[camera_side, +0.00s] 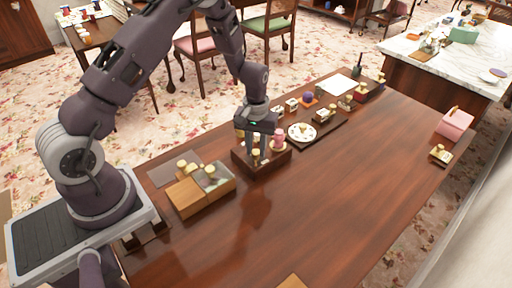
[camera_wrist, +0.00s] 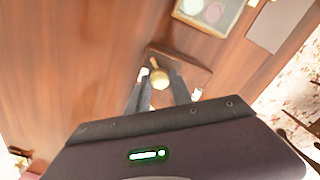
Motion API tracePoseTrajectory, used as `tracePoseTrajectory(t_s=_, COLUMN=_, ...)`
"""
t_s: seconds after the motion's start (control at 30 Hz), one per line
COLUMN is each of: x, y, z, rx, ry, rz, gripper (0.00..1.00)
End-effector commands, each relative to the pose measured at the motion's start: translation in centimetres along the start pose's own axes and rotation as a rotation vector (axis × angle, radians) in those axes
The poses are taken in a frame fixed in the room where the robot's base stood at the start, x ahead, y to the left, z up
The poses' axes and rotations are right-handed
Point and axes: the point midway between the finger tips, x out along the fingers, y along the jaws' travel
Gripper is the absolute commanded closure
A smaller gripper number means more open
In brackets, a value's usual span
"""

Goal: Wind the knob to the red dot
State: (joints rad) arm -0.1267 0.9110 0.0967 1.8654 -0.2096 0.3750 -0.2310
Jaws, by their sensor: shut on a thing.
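A dark wooden block or tray (camera_side: 277,160) stands near the middle of the table in the side view, with gold-topped pieces and a pink piece (camera_side: 278,138) on it. My gripper (camera_side: 252,150) points down over this block. In the wrist view, a round gold knob (camera_wrist: 159,79) with a short stem sits between the fingertips of my gripper (camera_wrist: 158,92), above the dark block (camera_wrist: 195,74). The fingers are shut on it, and its lower part is hard to make out. I cannot make out a red dot in either view.
A wooden box with a clear-topped half (camera_side: 187,198) stands left of the block, beside a grey mat (camera_side: 172,167). A white dial-like disc (camera_side: 301,133) lies on a dark tray to the right, with several small items beyond.

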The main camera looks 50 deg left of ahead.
Motion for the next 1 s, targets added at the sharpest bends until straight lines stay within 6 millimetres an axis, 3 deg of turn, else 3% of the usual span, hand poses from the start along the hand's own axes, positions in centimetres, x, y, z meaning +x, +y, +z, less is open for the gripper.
tracePoseTrajectory(t_s=0.17, x=-0.1, y=0.1, z=-0.1, rx=0.001, ry=0.003, rz=0.002, gripper=1.00)
tracePoseTrajectory(t_s=0.2, x=-0.1, y=0.1, z=-0.1, rx=0.001, ry=0.003, rz=0.002, gripper=0.72)
tracePoseTrajectory(t_s=0.3, x=-0.1, y=0.1, z=-0.1, rx=0.001, ry=0.003, rz=0.001, gripper=0.52)
tracePoseTrajectory(t_s=0.63, x=-0.3, y=0.0, z=-0.1, rx=0.002, ry=0.002, rz=0.001, gripper=0.52)
tracePoseTrajectory(t_s=1.0, x=-6.7, y=0.1, z=-0.1, rx=0.002, ry=0.003, rz=0.002, gripper=0.52)
